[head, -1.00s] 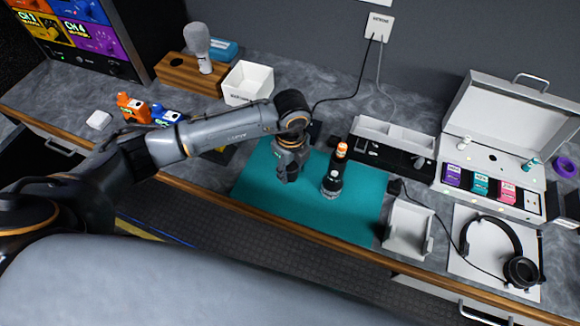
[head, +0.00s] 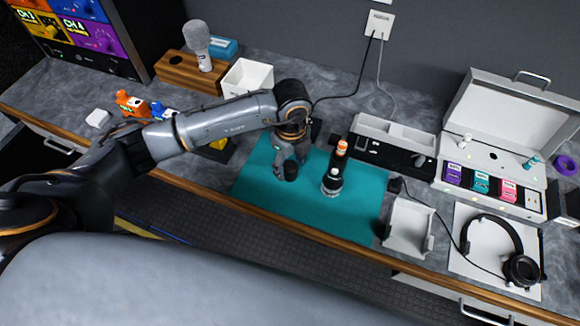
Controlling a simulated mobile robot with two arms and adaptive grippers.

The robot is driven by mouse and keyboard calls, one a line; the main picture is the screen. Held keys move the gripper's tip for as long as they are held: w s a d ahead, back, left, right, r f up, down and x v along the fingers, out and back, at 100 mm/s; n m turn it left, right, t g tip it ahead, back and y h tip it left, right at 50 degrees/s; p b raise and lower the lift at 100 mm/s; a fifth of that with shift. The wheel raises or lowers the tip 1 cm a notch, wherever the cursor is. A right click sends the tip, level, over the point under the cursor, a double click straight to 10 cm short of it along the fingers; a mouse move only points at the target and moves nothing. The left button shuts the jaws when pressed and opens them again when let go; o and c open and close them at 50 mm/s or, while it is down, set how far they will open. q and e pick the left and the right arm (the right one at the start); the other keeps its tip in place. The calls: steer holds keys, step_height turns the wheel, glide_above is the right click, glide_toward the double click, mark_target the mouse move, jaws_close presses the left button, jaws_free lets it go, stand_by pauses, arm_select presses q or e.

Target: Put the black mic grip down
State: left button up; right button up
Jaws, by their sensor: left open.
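A short dark cylinder, which looks like the black mic grip (head: 291,171), is at the left part of the teal mat (head: 345,222). My left gripper (head: 289,162) is open, with its fingers right at the dark cylinder. I cannot tell whether the fingers touch it, and the gripper hides part of it. A black handheld piece with an orange band (head: 334,176) stands upright on the mat, to the right of my gripper. My right gripper is not in view.
Behind the mat is a grey-and-black tray unit (head: 392,135). A white cradle (head: 408,228) and headphones (head: 492,245) are to the right. A white bin (head: 247,77), a wooden block with a grey microphone (head: 199,48) and orange and blue items are to the left. The mat's front is clear.

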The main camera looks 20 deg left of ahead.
mark_target(291, 166)
arm_select(q)
step_height(291, 166, up, 10)
steer(key=b, duration=0.2)
stand_by(0.6)
